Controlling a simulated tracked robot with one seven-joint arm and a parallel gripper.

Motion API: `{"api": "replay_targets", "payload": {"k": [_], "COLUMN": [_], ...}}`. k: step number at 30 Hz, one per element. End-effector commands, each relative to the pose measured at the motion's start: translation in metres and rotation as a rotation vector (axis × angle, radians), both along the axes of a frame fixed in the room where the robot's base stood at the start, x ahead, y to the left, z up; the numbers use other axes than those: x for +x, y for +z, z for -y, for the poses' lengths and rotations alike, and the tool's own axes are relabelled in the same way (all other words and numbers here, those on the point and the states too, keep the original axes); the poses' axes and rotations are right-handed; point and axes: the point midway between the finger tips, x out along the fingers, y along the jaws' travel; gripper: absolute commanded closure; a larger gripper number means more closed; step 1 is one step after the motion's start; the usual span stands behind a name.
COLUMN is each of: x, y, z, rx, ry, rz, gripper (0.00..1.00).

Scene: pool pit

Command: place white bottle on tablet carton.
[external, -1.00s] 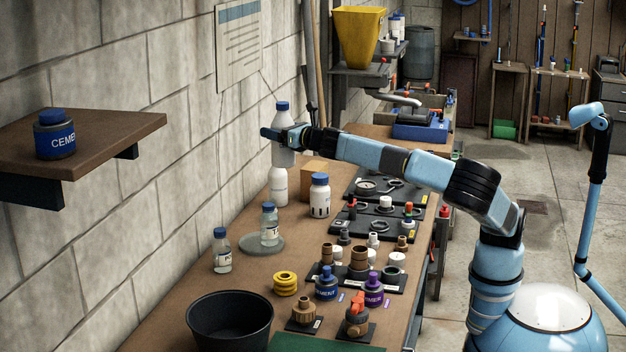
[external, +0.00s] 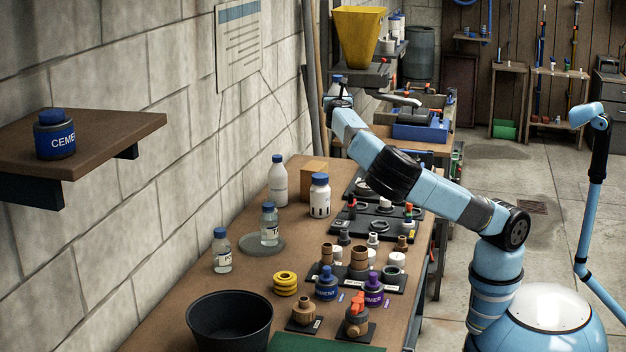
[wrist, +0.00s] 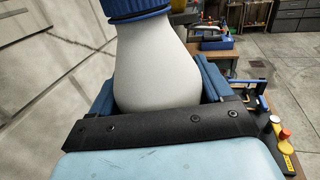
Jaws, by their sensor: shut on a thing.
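A white bottle with a blue ribbed cap is held by my gripper (wrist: 160,78); its rounded white body (wrist: 155,70) fills the middle of the wrist view, between the blue fingers. In the external view my gripper (external: 338,103) is at the far end of the bench, raised, and only the bottle's top (external: 336,80) shows there. The rest of it is hidden by the wrist. A small plain brown carton (external: 313,171) stands on the bench near the wall, in front of and below my gripper. I cannot read any tablet label on it.
Another white bottle (external: 278,182) and a blue-capped jar (external: 320,196) stand near the carton. Two small clear bottles, a black basin (external: 230,319) and several fittings crowd the bench. A yellow hopper (external: 359,35) stands behind my gripper. Bench by the wall is partly clear.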

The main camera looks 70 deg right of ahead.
Motion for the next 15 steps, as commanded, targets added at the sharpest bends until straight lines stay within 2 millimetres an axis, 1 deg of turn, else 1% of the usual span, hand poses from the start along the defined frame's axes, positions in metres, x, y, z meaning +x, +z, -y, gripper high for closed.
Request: {"api": "replay_targets", "payload": {"k": [1, 7, 9, 14, 15], "x": [-0.006, -0.025, -0.023, -0.023, -0.023], "y": [0.001, 0.004, -0.007, -0.023, -0.029], "z": [0.010, 0.039, 0.036, 0.036, 0.036], "rx": [-0.001, -0.001, -0.002, -0.001, -0.002], "ry": [-0.026, -0.114, -0.107, -0.107, -0.107], "rz": [0.000, 0.001, -0.003, -0.001, -0.002], "gripper": [0.76, 0.76, 0.76, 0.76, 0.76]}}
